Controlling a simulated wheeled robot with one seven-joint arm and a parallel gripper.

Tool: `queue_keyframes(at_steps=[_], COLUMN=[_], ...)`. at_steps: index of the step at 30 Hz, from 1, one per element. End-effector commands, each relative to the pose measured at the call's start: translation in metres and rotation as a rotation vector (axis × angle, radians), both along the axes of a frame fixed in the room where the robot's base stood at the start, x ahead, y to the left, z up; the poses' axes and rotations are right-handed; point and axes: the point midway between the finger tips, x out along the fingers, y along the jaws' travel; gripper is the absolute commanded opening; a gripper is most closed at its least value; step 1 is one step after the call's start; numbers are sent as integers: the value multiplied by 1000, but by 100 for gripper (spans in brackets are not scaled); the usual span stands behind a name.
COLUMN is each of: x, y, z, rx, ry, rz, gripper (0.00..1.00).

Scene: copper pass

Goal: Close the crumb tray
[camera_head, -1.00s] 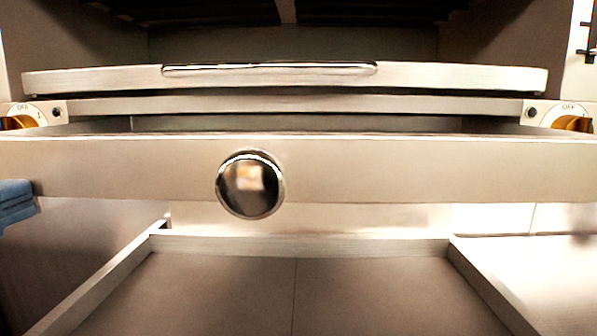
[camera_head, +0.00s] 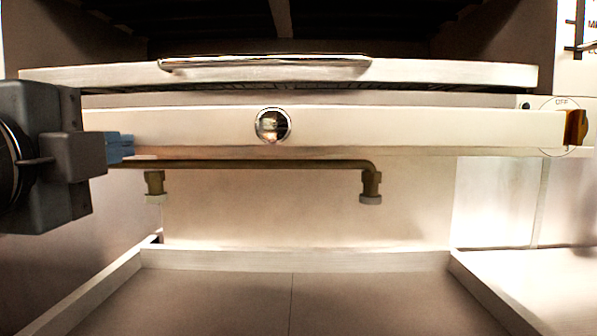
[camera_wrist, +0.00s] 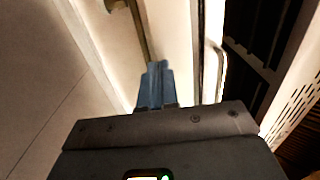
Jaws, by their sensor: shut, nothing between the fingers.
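The crumb tray's long pale front panel (camera_head: 400,130) runs across the head view, with a round chrome knob (camera_head: 273,126) near its middle. It lies close to the appliance's face, but its right end still overlaps part of a dial, so it seems to stand a little proud. My gripper (camera_head: 124,147) is at the left end of the panel, its blue fingers shut and empty. The fingertips are at or very near the panel's front; contact is not clear. The fingers also show in the wrist view (camera_wrist: 157,72), beside the panel (camera_wrist: 173,35).
Above is a pale oven door edge with a chrome handle (camera_head: 265,62). A gold control knob (camera_head: 575,127) is at right. A brass pipe (camera_head: 270,164) runs just below the panel. A shallow rimmed shelf (camera_head: 290,259) lies lower down, empty.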

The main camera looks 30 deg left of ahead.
Motion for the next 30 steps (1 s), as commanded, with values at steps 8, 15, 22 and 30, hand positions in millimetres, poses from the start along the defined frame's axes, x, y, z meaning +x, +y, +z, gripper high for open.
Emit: queue_keyframes(at_steps=[8, 15, 22, 30], x=[32, 35, 35, 13], y=[19, 22, 22, 9], z=[0, 0, 0, -1], rx=[1, 0, 0, 2], ry=[0, 0, 0, -1], rz=[0, 1, 0, 2], gripper=[0, 0, 0, 0])
